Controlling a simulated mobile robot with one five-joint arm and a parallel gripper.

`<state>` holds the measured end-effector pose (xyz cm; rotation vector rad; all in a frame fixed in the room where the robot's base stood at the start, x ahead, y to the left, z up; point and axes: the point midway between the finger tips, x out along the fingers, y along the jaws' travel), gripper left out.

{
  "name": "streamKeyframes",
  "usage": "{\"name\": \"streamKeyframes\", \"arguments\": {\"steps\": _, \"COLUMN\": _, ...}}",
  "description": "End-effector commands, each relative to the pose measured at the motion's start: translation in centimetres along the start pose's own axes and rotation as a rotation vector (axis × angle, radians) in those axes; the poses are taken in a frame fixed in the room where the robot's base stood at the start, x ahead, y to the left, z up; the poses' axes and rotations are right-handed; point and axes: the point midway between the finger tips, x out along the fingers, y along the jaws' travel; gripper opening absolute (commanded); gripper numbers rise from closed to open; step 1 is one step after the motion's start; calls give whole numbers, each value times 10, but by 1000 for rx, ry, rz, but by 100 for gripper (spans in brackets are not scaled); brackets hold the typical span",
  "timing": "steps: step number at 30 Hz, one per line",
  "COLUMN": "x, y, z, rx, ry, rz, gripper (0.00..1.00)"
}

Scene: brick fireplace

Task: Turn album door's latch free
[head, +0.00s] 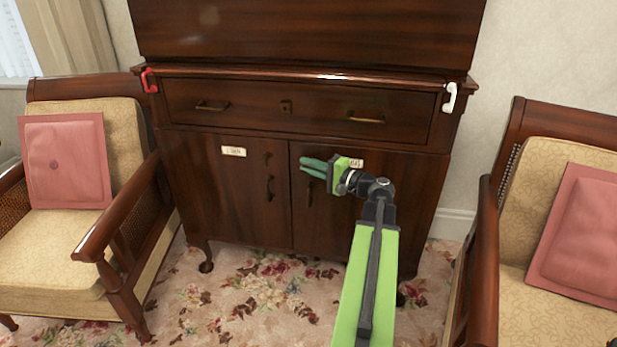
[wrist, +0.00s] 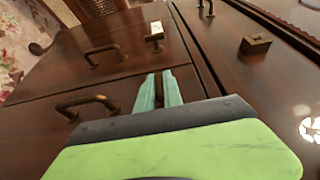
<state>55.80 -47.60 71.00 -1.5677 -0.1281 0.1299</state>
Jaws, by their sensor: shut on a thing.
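My gripper (head: 306,168) is in front of the top inner corner of the cabinet's right door (head: 340,216). Its green fingers are close together in the wrist view (wrist: 158,80), shut on a small dark part that looks like that door's latch (wrist: 157,90). The fingers mostly hide the latch, so I cannot tell which way it is turned. The right door's handle (wrist: 86,103) is beside the fingers. The right door's label (head: 356,163) is partly covered by my gripper. The left door (head: 225,200) has a label (head: 233,151) too small to read. Both doors look closed.
A drawer (head: 285,108) runs above the doors. A red clip-like handle (head: 149,80) and a white one (head: 449,97) are at the cabinet's top corners. Cushioned armchairs stand left (head: 100,190) and right (head: 560,220). Flowered carpet (head: 260,300) lies in front.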

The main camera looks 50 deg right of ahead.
Motion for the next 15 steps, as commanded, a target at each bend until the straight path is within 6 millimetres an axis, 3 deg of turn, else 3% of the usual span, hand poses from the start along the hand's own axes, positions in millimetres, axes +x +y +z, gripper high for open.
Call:
{"name": "streamKeyframes", "arguments": {"steps": 10, "x": -1, "y": 0, "z": 0, "rx": 6, "ry": 1, "rz": -16, "gripper": 0}}
{"name": "streamKeyframes", "arguments": {"steps": 11, "x": -1, "y": 0, "z": 0, "rx": 6, "ry": 1, "rz": -16, "gripper": 12}}
{"name": "streamKeyframes", "arguments": {"steps": 15, "x": -1, "y": 0, "z": 0, "rx": 6, "ry": 1, "rz": -16, "gripper": 30}}
